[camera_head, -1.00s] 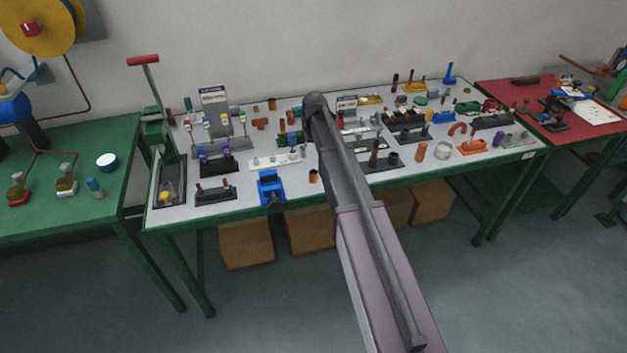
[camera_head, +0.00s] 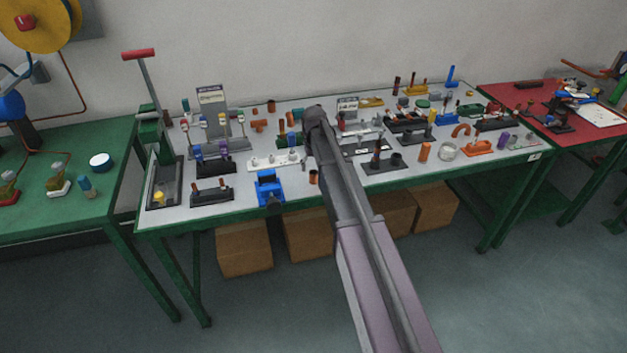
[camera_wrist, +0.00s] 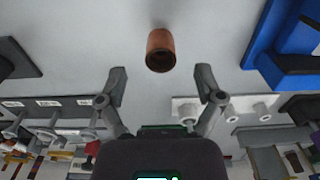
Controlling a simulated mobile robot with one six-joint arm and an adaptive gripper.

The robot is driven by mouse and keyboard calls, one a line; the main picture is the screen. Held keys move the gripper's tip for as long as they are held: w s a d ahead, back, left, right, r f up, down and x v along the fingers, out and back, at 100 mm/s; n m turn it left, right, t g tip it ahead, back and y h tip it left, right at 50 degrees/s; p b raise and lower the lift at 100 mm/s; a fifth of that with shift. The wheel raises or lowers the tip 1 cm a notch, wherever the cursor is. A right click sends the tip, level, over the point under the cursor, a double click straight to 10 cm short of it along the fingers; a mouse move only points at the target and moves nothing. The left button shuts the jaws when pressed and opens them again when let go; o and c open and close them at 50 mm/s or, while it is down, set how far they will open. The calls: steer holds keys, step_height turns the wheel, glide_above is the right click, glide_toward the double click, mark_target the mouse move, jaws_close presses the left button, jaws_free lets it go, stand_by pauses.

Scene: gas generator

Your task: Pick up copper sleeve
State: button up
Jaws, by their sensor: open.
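The copper sleeve (camera_wrist: 160,50) is a short copper-brown tube with an open, dark bore. It stands on the pale tabletop in the wrist view, just beyond the fingertips and about midway between them. In the head view the sleeve (camera_head: 314,177) shows near the table's front edge, beside my arm. My gripper (camera_wrist: 161,76) is open and empty, with its two fingers apart and not touching the sleeve. In the head view my arm hides the gripper's fingers.
A blue vise-like fixture (camera_head: 270,188) stands left of the sleeve, at the front edge; it also shows in the wrist view (camera_wrist: 290,50). A white holder (camera_head: 276,160) and a black block with posts (camera_head: 383,164) are near. Bare tabletop surrounds the sleeve.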

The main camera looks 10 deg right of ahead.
mark_target(313, 176)
stand_by(0.3)
steer(key=f+b, duration=0.3)
steer(key=shift+w+f, duration=0.2)
steer(key=shift+w, duration=0.05)
steer(key=shift+f+b, duration=0.9)
steer(key=shift+b, duration=0.2)
steer(key=c, duration=1.1)
